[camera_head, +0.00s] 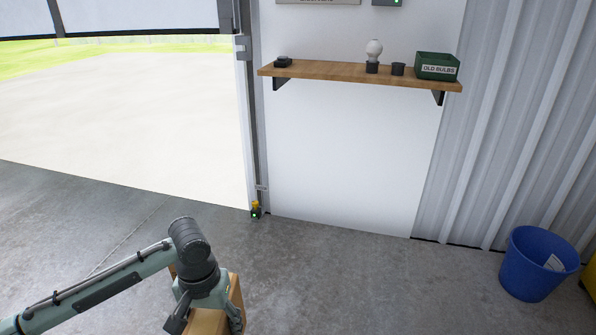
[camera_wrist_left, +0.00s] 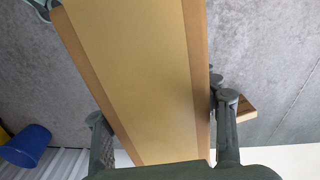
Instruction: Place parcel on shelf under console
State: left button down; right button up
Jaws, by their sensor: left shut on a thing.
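The parcel is a brown cardboard box; its upper part shows at the bottom of the head view (camera_head: 237,292), mostly behind my arm. It fills the middle of the left wrist view (camera_wrist_left: 135,70), with a paler band along it. My left gripper (camera_head: 212,318) is shut on it, with one finger at each side in the left wrist view (camera_wrist_left: 165,130). The wooden shelf (camera_head: 335,72) is on the white wall, farther off and to the right of my left gripper. Only the lower edge of a grey box with a green light (camera_head: 388,3), perhaps the console, shows above the shelf. My right gripper is not seen.
On the shelf are a dark small item (camera_head: 283,62), a bulb in a holder (camera_head: 373,55), a dark cup-like item (camera_head: 398,69) and a green "OLD BULBS" box (camera_head: 437,66). A blue bin (camera_head: 538,265) stands at right. The floor before the wall is clear.

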aim_at(318, 66)
jog(key=i+u, duration=0.2)
jog(key=i, duration=1.05)
